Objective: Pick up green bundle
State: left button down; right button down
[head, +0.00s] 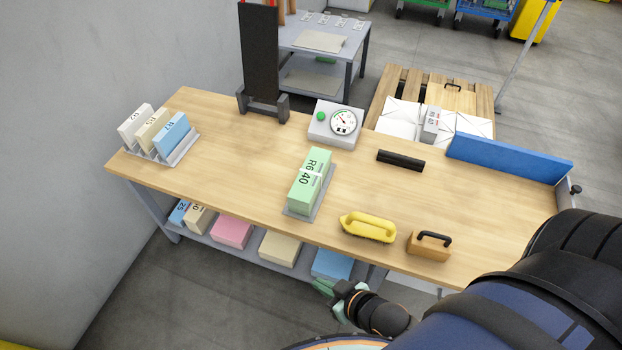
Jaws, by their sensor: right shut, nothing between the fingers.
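The green bundle (304,194) stands on the wooden table near its front edge, a little left of the picture's middle. It is a pale green block with dark lettering that reads like "R6 40" and a white band around it. It rests on a thin grey plate (323,192). My right gripper (327,294) is shut and empty. It is in front of the table's near edge, below and apart from the bundle. My left gripper is not in view.
On the wooden table (235,150), a rack at left holds white, cream and blue bundles (172,134). A dial gauge box (335,124), black bar (400,160), yellow-handled tool (367,227) and wooden block (428,245) stand around. More bundles lie on the lower shelf (250,252). A blue board (510,157) edges the right.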

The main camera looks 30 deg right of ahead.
aim_at(302, 196)
jog(key=i+j, duration=0.8)
jog(key=j, duration=0.15)
jog(key=i+j+z, duration=0.1)
jog(key=z, duration=0.25)
jog(key=j+z, duration=0.1)
jog(key=z, duration=0.25)
jog(key=i+j+z, duration=0.15)
jog(key=z, duration=0.2)
jog(key=i+l+z, duration=0.1)
jog(key=z, duration=0.25)
jog(key=i+z, duration=0.3)
jog(key=i+j, duration=0.05)
